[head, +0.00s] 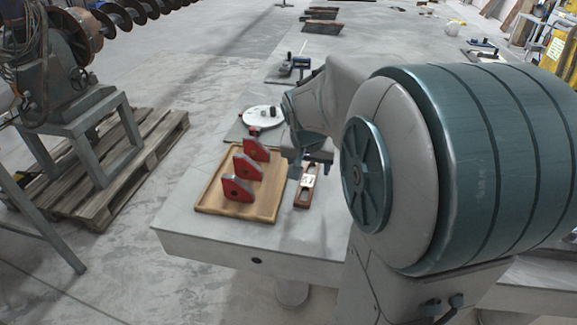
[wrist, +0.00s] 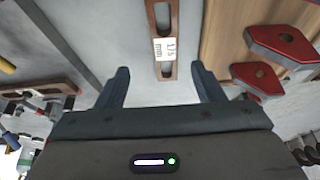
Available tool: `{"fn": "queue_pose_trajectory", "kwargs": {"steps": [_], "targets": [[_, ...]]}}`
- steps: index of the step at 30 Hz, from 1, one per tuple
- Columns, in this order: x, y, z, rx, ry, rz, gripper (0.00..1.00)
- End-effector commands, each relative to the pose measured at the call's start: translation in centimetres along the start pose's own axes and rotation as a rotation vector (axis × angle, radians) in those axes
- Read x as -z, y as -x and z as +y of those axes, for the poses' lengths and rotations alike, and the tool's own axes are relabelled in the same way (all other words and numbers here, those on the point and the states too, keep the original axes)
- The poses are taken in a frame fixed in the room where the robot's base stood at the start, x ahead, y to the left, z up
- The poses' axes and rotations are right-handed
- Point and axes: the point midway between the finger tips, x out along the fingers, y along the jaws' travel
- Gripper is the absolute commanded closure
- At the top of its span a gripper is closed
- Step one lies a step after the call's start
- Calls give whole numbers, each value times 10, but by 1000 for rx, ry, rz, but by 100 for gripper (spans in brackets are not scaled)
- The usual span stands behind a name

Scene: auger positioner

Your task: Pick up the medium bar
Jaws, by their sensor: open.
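A narrow reddish-brown bar (head: 304,194) with slots and a white label lies on the grey table, just right of the wooden tray. In the wrist view this bar (wrist: 168,71) runs away from me between my fingers, and its label seems to read 175 mm. I cannot tell for certain that it is the medium one. My gripper (wrist: 163,84) is open and empty, with one finger on each side of the bar's line. In the head view my gripper (head: 308,168) hangs over the bar's far part and hides some of it.
The wooden tray (head: 212,207) holds three red angled blocks (head: 238,189), close to my gripper's left. Behind stand a white round disc (head: 262,117) and a dark clamp-like device (head: 294,65). The table's front edge is near. Several dark items lie far back.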

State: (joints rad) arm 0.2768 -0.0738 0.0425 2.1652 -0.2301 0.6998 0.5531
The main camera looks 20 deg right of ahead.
Motion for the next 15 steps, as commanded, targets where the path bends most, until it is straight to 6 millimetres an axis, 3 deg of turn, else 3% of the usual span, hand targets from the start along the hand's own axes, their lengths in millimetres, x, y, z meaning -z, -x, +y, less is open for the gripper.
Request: {"fn": "queue_pose_trajectory", "kwargs": {"steps": [3,10,15], "targets": [[0,-20,0,-1,-1,-2,38],[0,-34,-1,0,0,0,38],[2,-59,-8,0,1,-3,38]]}}
